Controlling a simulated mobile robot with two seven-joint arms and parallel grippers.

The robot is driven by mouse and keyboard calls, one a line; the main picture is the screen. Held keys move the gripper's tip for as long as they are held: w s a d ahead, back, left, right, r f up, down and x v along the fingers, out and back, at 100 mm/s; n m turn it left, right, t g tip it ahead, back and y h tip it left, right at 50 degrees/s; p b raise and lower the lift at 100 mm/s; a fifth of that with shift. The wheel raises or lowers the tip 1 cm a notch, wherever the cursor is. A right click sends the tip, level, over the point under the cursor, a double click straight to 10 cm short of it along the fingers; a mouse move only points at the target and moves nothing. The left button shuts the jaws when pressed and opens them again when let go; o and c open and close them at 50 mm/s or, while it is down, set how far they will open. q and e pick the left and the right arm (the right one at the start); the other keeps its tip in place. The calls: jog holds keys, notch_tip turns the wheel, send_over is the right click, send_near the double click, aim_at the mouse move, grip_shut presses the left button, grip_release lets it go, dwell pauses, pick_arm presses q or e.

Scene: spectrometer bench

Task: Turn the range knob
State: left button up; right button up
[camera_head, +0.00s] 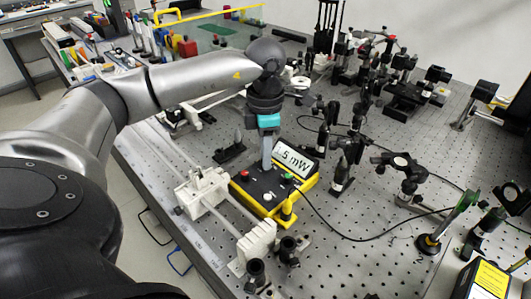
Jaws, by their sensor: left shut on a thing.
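The yellow and black power meter (249,187) sits on the optical bench, its raised display (295,159) reading about 1.5 mW. A red button (245,173), a green button (287,177) and a small pale round part (267,197) show on its top panel. My left gripper (267,169) points straight down at the panel, just left of the display. Its grey fingers are shut at the panel, on what appears to be the range knob; the fingers hide the knob itself. My right gripper is not in view.
White rail mounts (203,190) stand close to the left of the meter. Black posts (342,172) and optic holders (402,172) stand to its right. A black cable (345,236) runs from the meter across the perforated bench (365,265).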

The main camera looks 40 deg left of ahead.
pick_arm(q)
grip_shut()
jog(key=n+p, duration=0.1)
jog(key=n, duration=0.3)
jog(key=shift+r+n, duration=0.1)
jog(key=shift+n, duration=0.3)
jog(key=n+p, duration=0.2)
jog(key=n, duration=0.3)
jog(key=n+p, duration=0.2)
jog(key=n, duration=0.3)
jog(key=shift+n, duration=0.4)
jog(key=n+p, duration=0.1)
jog(key=n, duration=0.3)
jog(key=shift+p, duration=0.3)
jog(key=shift+n, duration=0.3)
